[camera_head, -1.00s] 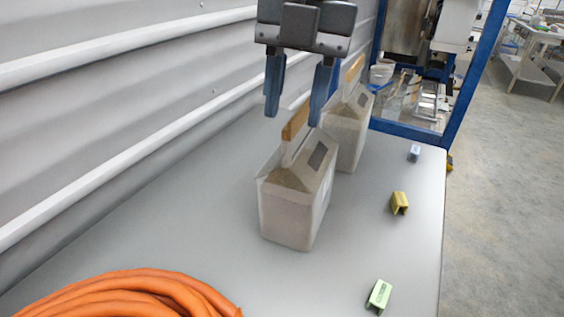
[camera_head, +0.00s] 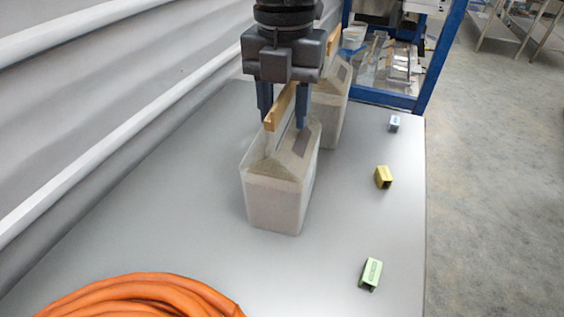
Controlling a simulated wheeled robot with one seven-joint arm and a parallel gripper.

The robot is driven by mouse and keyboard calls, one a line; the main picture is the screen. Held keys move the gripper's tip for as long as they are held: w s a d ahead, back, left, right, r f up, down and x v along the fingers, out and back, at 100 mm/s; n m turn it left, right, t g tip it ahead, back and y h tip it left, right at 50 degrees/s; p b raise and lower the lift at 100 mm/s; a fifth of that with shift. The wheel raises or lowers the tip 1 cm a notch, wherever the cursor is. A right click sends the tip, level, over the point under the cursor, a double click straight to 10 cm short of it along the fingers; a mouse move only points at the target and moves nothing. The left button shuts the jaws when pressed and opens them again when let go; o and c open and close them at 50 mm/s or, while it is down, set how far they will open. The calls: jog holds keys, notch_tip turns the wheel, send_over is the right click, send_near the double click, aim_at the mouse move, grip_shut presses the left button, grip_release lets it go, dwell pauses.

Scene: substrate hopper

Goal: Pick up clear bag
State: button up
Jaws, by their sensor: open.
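The nearer clear bag (camera_head: 275,195) stands upright on the grey table, filled with a pale brownish substance. A tan strip (camera_head: 281,107) runs along its top. My gripper (camera_head: 284,122) is open above this bag, pointing down. Its blue fingers are on either side of the tan strip, apart from each other. Whether they touch the bag cannot be told. A second, similar bag (camera_head: 329,108) stands just behind, partly hidden by my gripper and the nearer bag.
An orange coiled hose (camera_head: 140,298) lies at the table's front left. Green (camera_head: 370,273), yellow (camera_head: 383,177) and blue (camera_head: 394,123) clips lie along the right side of the grey table (camera_head: 150,210). A corrugated wall (camera_head: 110,90) rises at left. A blue frame (camera_head: 437,60) stands behind.

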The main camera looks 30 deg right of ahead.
jog(key=shift+c, duration=0.4)
grip_shut()
